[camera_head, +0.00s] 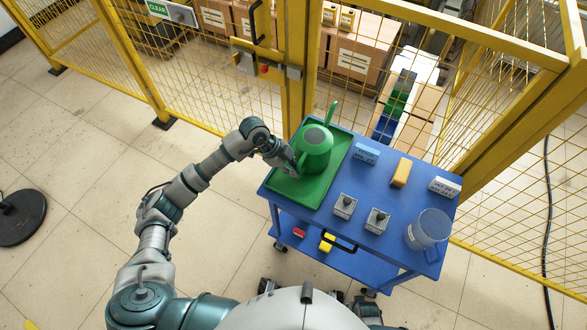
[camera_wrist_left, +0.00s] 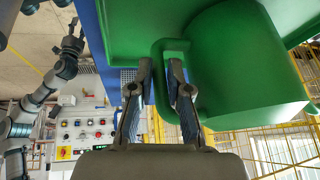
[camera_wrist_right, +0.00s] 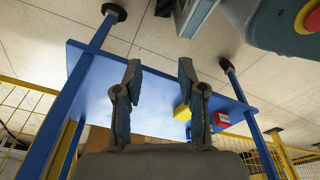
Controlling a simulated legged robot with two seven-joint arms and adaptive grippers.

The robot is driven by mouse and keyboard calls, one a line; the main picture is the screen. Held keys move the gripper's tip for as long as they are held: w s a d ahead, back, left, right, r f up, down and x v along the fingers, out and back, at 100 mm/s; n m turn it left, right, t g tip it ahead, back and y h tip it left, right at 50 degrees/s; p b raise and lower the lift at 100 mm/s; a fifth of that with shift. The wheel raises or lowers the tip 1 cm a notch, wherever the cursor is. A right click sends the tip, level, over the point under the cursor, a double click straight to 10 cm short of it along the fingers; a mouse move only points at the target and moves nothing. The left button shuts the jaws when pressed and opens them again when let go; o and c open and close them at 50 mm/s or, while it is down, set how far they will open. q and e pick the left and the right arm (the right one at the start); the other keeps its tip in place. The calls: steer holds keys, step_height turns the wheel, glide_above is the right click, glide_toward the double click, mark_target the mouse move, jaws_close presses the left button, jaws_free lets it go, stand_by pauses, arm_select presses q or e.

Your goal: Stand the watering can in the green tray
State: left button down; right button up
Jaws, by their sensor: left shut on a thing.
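The green watering can (camera_head: 315,150) is upright over the green tray (camera_head: 285,190) on the blue cart, its spout pointing to the back. I cannot tell for certain whether its base rests on the tray floor. My left gripper (camera_head: 295,166) is at the can's near-left side. In the left wrist view, the left gripper (camera_wrist_left: 161,72) is shut on the handle of the watering can (camera_wrist_left: 235,65), with the tray (camera_wrist_left: 128,28) close behind. My right gripper (camera_wrist_right: 160,70) is open and empty in the right wrist view, near the cart's lower shelf; the head view does not show it.
Yellow fencing (camera_head: 225,85) stands behind the cart.

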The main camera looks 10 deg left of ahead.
arm_select(q)
steer(key=shift+f, duration=0.3)
steer(key=c, duration=1.1)
jaws_free()
arm_select(e)
steer(key=shift+w+r, duration=0.15)
arm_select(q)
steer(key=shift+a, duration=0.1)
steer(key=shift+a+r, duration=0.15)
steer(key=shift+r, duration=0.2)
steer(key=p+v, duration=0.1)
steer(key=v, duration=1)
arm_select(e)
steer(key=shift+s+d+f, duration=0.1)
steer(key=shift+s+f, duration=0.55)
steer(key=shift+f, duration=0.3)
